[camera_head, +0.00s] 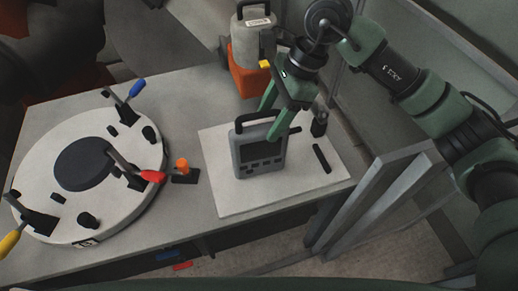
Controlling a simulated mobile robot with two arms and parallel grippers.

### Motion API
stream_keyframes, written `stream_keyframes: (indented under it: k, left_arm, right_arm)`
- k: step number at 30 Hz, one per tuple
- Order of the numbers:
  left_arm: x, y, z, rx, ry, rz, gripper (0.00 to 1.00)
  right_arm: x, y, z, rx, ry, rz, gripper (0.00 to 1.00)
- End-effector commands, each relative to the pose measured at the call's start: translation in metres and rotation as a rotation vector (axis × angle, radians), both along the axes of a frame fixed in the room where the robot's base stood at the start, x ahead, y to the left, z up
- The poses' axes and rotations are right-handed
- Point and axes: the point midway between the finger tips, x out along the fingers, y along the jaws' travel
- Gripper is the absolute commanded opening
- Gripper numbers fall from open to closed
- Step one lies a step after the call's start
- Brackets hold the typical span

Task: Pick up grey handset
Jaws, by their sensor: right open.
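The grey handset (248,163) stands upright on a white board at the right of the table. It has a dark screen, small buttons and a top handle. My right gripper (273,126) is above and beside the handset, with its green fingers apart and pointing down. One finger reaches down by the handset's right side and partly covers its upper right. I cannot tell whether the fingers touch it. My left gripper is not in view.
The white board (215,145) also bears a small dark bottle (319,124) and a black bar (321,158). An orange-based grey canister (250,50) stands behind. A round white mould (120,195) with several clamps fills the left. Grey metal frames (370,195) stand at the right.

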Motion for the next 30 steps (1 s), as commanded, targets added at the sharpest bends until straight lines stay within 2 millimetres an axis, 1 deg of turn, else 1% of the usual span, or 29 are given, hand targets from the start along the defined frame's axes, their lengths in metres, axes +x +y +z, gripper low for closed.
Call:
stream_keyframes:
  k: [5, 7, 9, 12, 20, 21, 23, 24, 26, 27, 30]
  left_arm:
    - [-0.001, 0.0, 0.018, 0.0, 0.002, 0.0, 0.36]
    - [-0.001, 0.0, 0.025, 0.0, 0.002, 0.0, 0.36]
    - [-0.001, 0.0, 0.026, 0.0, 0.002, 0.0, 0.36]
    - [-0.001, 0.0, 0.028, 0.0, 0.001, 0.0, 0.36]
    - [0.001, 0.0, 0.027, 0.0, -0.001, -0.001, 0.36]
    - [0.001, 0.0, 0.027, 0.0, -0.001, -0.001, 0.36]
    - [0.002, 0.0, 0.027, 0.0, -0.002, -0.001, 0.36]
    - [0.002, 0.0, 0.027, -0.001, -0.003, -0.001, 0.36]
    - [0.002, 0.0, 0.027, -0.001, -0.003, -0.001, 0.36]
    - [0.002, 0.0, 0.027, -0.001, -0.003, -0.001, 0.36]
    - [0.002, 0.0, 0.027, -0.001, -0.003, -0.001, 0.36]
  right_arm:
    - [-0.003, 0.013, -0.016, 0.001, 0.006, 0.002, 0.58]
    - [-0.004, 0.019, -0.025, 0.002, 0.005, 0.002, 0.58]
    - [-0.004, 0.022, -0.037, 0.002, 0.005, 0.001, 0.58]
    - [-0.004, 0.025, -0.045, 0.002, 0.003, 0.0, 0.58]
    - [-0.004, 0.025, -0.049, 0.002, 0.0, 0.001, 0.58]
    - [-0.004, 0.025, -0.049, 0.002, 0.001, 0.0, 0.47]
    - [-0.004, 0.025, -0.049, 0.003, 0.001, 0.0, 0.3]
    - [-0.004, 0.025, -0.049, 0.003, 0.001, 0.0, 0.19]
    - [-0.004, 0.025, -0.049, 0.003, 0.001, 0.0, 0.03]
    - [-0.004, 0.025, -0.049, 0.003, 0.001, 0.0, 0.0]
    - [-0.004, 0.025, -0.048, 0.003, 0.001, 0.0, 0.0]
